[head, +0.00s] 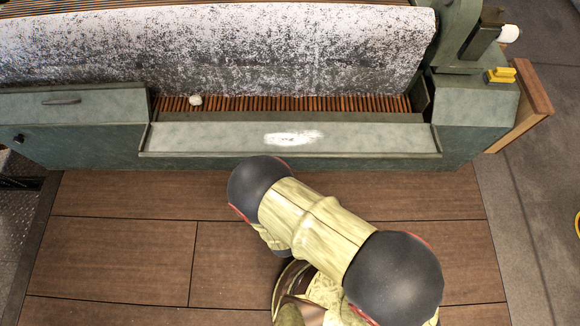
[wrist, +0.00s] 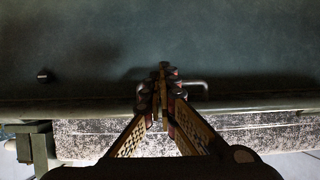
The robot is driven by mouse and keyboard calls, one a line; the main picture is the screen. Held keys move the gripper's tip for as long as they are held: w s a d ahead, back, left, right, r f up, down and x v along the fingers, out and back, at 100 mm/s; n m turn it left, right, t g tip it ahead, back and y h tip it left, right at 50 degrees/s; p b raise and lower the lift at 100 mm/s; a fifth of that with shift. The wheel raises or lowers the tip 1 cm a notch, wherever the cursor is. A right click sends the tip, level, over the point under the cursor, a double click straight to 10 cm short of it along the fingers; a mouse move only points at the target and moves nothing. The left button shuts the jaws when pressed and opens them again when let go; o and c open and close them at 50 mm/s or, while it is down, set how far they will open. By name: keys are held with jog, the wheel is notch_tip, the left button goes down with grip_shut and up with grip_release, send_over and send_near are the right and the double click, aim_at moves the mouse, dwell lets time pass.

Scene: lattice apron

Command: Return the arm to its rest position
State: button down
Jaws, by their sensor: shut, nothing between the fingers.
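My arm (head: 318,222) is in the head view, a pale yellow link between two dark round joints, bent over the wooden floor in front of the machine. My gripper is hidden in the head view. In the wrist view my gripper (wrist: 163,88) has its two fingers together at the tips, with nothing between them. It points at a dull green panel (wrist: 130,45) with a bent metal handle (wrist: 196,84) behind the fingertips and a dark knob (wrist: 42,76) to the left. I cannot tell the gap between fingertips and panel.
A green machine carries a speckled cloth roll (head: 220,45) above wooden slats (head: 330,103). A small white lump (head: 195,100) lies on the slats. The front ledge (head: 220,138) has a white powdery patch (head: 293,139). A yellow block (head: 501,75) sits right. The left floor (head: 120,245) is clear.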

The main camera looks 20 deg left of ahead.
jog(key=shift+f, duration=0.1)
jog(key=s+d+f+n+g+h, duration=0.1)
jog(key=s+d+f+g, duration=0.1)
jog(key=s+f, duration=0.2)
jog(key=s+d+f+g+h, duration=0.1)
jog(key=s+d+f+g, duration=0.1)
jog(key=s+f+g, duration=0.15)
jog(key=s+a+r+n+g, duration=0.2)
jog(key=s+r+g, duration=0.2)
jog(key=s, duration=0.3)
jog(key=w+d+r+g+h+p, duration=0.1)
jog(key=w+d+r+g, duration=0.15)
jog(key=r, duration=1.05)
jog(key=w+d+r+g+p, duration=0.1)
jog(key=d+r+p, duration=0.15)
jog(key=r, duration=1.05)
jog(key=w+d+r+m+t+p, duration=0.1)
jog(key=d+r+m+t, duration=0.1)
jog(key=d+r, duration=0.6)
jog(key=w+d+r+m+t+p, duration=0.1)
jog(key=w+d+r+m+t, duration=0.1)
jog(key=d+r, duration=0.7)
jog(key=w+d+r+m+t+p, duration=0.1)
jog(key=d+r, duration=0.8)
jog(key=r, duration=0.9)
jog(key=shift+w+r+m+t+h+p, duration=0.15)
jog(key=shift+r+m+t+h+p, duration=0.15)
jog(key=shift+m+t, duration=0.55)
